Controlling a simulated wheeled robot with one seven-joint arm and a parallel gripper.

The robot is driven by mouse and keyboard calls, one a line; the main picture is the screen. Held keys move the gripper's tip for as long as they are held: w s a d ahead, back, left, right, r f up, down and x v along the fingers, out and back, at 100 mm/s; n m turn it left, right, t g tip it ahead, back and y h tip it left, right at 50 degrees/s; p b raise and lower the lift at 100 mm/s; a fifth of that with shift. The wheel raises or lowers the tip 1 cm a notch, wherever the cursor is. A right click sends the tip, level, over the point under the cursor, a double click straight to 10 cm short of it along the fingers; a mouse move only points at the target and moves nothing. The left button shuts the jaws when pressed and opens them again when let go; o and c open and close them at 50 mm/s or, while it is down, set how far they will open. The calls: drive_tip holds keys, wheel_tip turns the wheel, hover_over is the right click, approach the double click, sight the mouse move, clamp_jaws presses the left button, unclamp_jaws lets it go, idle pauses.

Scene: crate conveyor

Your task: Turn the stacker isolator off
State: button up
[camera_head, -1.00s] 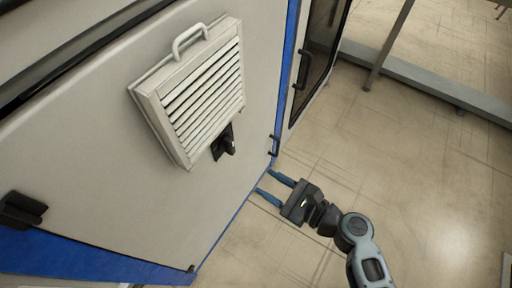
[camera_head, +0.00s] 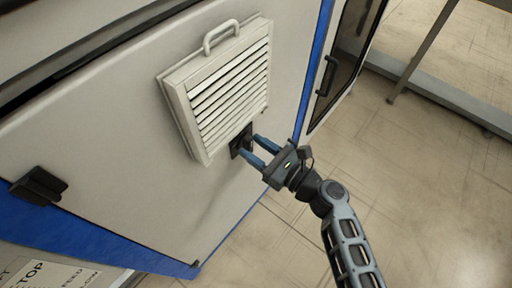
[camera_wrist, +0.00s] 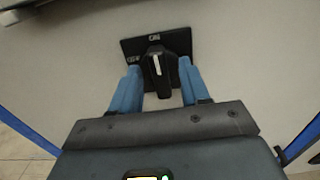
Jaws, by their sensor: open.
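The stacker isolator is a black rotary knob (camera_wrist: 157,76) on a square black plate (camera_wrist: 180,42). In the wrist view the plate is marked ON at the top and has a label, apparently OFF, at the left. The knob's white line points up, towards ON. In the head view the isolator (camera_head: 237,146) sits just below a louvred vent on the cabinet door, partly hidden by my fingers. My gripper (camera_head: 250,145) is open, its two blue fingers on either side of the knob. I cannot tell whether they touch it.
The white vent cover (camera_head: 222,88) with a handle juts from the pale cabinet door (camera_head: 130,150) close above the isolator. A black latch (camera_head: 38,186) is at the door's left. A dark-windowed door with a handle (camera_head: 326,76) stands at right. The floor on the right is clear.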

drive_tip(key=shift+c, duration=0.4)
clamp_jaws()
